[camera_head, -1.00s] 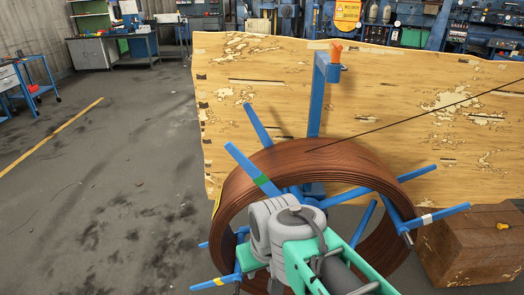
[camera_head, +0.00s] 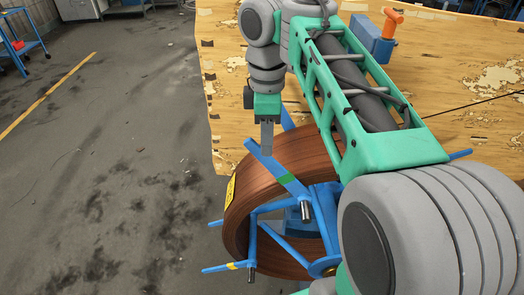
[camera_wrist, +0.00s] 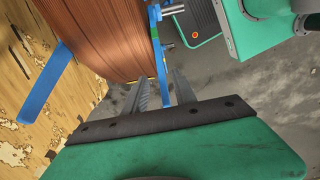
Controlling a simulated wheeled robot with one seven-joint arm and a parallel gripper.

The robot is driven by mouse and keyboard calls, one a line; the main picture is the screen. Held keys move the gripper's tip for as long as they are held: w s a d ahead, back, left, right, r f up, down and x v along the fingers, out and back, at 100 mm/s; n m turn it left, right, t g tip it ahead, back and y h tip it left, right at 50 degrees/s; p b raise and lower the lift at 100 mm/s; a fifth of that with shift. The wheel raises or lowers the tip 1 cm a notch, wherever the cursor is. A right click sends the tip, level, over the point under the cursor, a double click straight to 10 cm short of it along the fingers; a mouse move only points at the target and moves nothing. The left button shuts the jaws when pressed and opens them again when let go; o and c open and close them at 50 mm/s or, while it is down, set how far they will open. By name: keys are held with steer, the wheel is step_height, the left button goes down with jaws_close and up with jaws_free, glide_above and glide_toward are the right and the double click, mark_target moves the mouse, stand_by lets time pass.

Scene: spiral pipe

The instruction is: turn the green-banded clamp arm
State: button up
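The green-banded clamp arm (camera_head: 282,172) is a flat blue bar with a green band, lying diagonally across the near upper left face of the brown pipe coil (camera_head: 238,205). My gripper (camera_head: 267,148) points down at the bar's outer end, above the band. In the wrist view, my fingers (camera_wrist: 161,86) stand apart, with a blue bar (camera_wrist: 164,88) between them. Gaps seem to show beside the bar; firm contact cannot be made out. My forearm and elbow hide the coil's right side in the head view.
A yellow-banded blue arm (camera_head: 228,266) sticks out at the coil's lower left. A blue post with an orange top (camera_head: 392,22) rises behind my arm.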

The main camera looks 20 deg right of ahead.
mark_target(267, 168)
step_height(267, 168, down, 8)
steer(key=b, duration=0.8)
steer(key=shift+s, duration=0.15)
steer(key=shift+r, duration=0.15)
steer(key=shift+c, duration=0.4)
jaws_close()
